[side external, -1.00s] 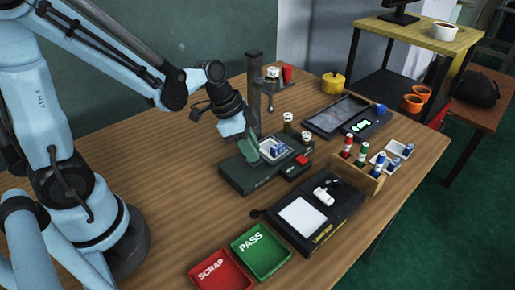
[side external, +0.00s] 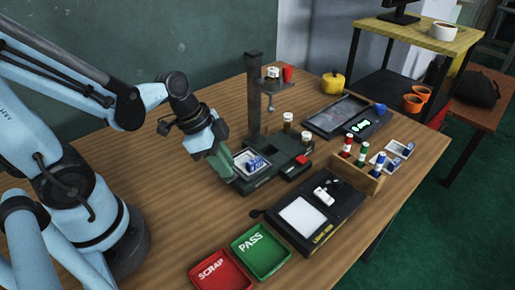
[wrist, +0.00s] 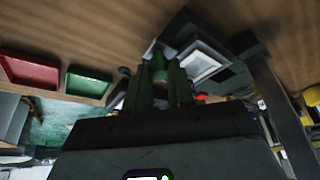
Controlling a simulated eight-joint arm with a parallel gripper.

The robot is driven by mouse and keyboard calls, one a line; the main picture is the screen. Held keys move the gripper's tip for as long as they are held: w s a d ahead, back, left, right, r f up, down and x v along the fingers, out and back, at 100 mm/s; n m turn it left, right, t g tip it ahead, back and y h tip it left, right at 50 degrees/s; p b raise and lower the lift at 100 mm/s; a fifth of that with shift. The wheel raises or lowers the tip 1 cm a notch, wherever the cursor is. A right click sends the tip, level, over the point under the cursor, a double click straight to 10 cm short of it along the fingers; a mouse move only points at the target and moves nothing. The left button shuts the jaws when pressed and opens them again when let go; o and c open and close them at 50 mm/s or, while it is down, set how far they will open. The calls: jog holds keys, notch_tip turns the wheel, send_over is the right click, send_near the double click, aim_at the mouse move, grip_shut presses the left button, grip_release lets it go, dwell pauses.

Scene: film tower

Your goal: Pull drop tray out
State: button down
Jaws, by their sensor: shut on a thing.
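The drop tray (side external: 240,168) is a pale-edged tray at the left end of the dark green tower base (side external: 291,150). A blue and white item (side external: 255,163) lies in it. My gripper (side external: 222,166) is at the tray's left edge, shut on its green handle; the fingers hide most of the grip in the side view. In the wrist view, a green piece (wrist: 160,68) shows between my fingers, with the pale tray (wrist: 203,63) just beyond. The tower's column (side external: 254,95) stands upright behind.
The green PASS tray (side external: 262,250) and red SCRAP tray (side external: 219,272) lie at the front. A light box (side external: 303,219) and a wooden rack of film rolls (side external: 357,176) stand to the right. The table left of the tray is bare.

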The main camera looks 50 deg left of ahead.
jog(key=shift+s, duration=0.2)
jog(key=c, duration=1)
grip_release()
jog(key=shift+v, duration=6)
jog(key=shift+w, duration=0.2)
jog(key=w+n+t+y, duration=0.1)
jog(key=n, duration=0.2)
jog(key=w+f+n+t+y, duration=0.1)
jog(key=w+n, duration=0.1)
jog(key=n, duration=0.1)
jog(key=w+d+f+n+t+y, duration=0.1)
jog(key=w+n, duration=0.1)
jog(key=n, duration=0.1)
jog(key=shift+w+d+f+t, duration=0.15)
jog(key=shift+w+t, duration=0.1)
jog(key=shift+t, duration=0.15)
